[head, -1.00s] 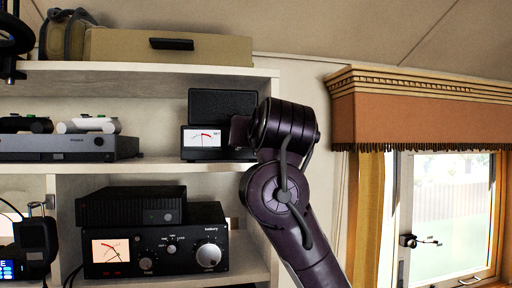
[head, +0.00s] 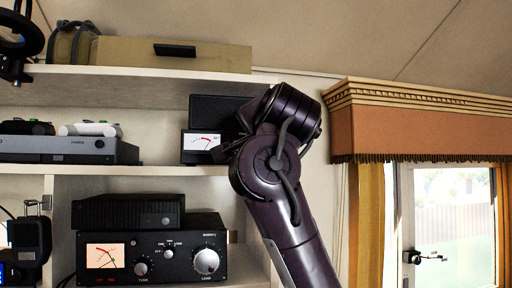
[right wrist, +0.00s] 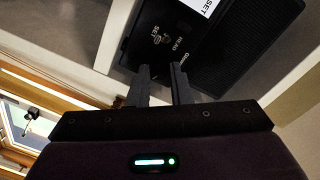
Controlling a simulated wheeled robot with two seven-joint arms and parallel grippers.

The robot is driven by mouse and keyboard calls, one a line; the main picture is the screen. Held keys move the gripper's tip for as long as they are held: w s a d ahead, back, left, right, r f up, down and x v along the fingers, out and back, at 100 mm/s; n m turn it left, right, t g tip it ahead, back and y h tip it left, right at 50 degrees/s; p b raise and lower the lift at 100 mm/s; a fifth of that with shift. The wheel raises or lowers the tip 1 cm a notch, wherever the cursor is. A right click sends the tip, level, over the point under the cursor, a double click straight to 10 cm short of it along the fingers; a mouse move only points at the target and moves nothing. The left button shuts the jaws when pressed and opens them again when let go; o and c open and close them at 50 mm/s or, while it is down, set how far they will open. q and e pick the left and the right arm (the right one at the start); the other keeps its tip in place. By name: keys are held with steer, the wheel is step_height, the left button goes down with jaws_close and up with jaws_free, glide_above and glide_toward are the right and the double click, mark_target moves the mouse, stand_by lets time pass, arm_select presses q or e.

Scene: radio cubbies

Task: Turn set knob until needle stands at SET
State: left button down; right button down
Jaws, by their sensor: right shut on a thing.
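The small black meter unit (head: 222,108) stands on the middle shelf. Its lit meter face (head: 201,142) has a red arc and a needle, too small to read exactly against SET. In the right wrist view its black panel (right wrist: 148,22) shows a small metal toggle between SET and READ lettering, and the white meter corner (right wrist: 203,5) marked SET. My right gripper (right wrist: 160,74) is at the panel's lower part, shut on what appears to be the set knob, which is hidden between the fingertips. In the head view my right arm covers the unit's right side. My left gripper is not in view.
A black radio with a lit meter and knobs (head: 150,258) sits on the shelf below. Left of the meter unit are a grey console (head: 70,150) and controllers (head: 90,129). A box (head: 174,52) is on top. A curtained window (head: 450,215) is right.

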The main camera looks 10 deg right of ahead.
steer(key=shift+f+m, duration=0.15)
steer(key=shift+m, duration=0.65)
steer(key=shift+b, duration=0.3)
steer(key=c, duration=1.6)
jaws_free()
steer(key=s+b, duration=0.5)
steer(key=s, duration=0.2)
steer(key=shift+s+r, duration=0.25)
steer(key=shift+s, duration=0.15)
